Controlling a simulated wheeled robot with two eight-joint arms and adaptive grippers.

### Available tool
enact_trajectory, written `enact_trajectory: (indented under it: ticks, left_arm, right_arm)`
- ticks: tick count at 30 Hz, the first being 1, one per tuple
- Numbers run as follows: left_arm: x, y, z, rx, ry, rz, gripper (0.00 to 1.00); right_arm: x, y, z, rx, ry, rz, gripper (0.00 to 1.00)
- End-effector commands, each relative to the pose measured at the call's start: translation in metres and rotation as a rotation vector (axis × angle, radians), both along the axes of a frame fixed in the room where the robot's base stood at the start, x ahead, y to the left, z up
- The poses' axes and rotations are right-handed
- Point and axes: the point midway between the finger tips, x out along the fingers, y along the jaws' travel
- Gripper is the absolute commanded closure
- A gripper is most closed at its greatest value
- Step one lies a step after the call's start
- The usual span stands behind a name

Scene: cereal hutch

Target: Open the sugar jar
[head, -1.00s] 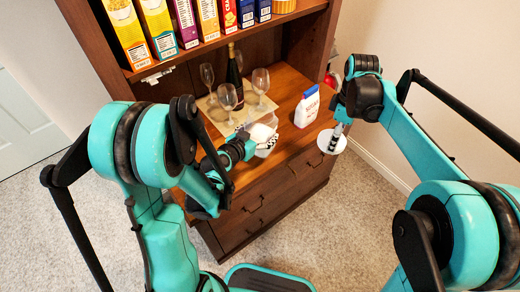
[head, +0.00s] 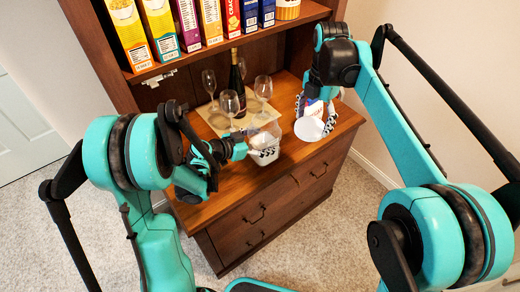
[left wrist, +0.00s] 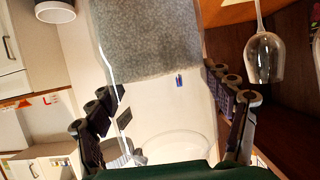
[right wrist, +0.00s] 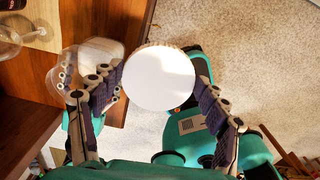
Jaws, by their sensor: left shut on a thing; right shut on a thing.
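The clear sugar jar (head: 266,146) with white contents is at the counter's front edge. My left gripper (head: 246,149) is shut on it; I cannot tell whether its base touches the wood. The jar looks open at the top. In the left wrist view its clear wall (left wrist: 180,145) fills the space between the fingers. The round white lid (head: 309,129) is apart from the jar, to its right. My right gripper (head: 315,112) is shut on the lid, over the counter's right part. The right wrist view shows the lid (right wrist: 160,78) between the fingertips, and the jar (right wrist: 88,62) beside it.
Several wine glasses (head: 229,102) and a dark bottle (head: 236,84) stand on a mat behind the jar. A white bag (head: 314,107) is mostly hidden behind my right gripper. Cereal boxes (head: 159,27) line the shelf above. Bare counter (head: 210,208) lies at the front left.

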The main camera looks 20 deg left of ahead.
Motion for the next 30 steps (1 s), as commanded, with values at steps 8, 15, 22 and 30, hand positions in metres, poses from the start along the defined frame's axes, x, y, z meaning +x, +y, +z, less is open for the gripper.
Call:
enact_trajectory:
  ticks: [8,15,22,30]
  left_arm:
    - [0.025,0.019,-0.019,-0.002,-0.001,0.0,1.0]
    - [0.026,0.02,-0.046,-0.001,0.0,0.0,1.0]
    - [0.026,0.02,-0.06,-0.001,0.0,0.001,1.0]
    - [0.026,0.02,-0.06,0.001,0.001,0.0,0.0]
  right_arm:
    - [0.0,0.0,-0.013,0.0,0.0,-0.001,0.6]
    - [0.0,0.0,-0.029,0.0,0.0,-0.002,0.6]
    - [0.0,0.0,-0.035,0.0,0.0,-0.002,0.6]
    - [0.0,0.0,-0.035,0.0,0.0,-0.002,0.6]
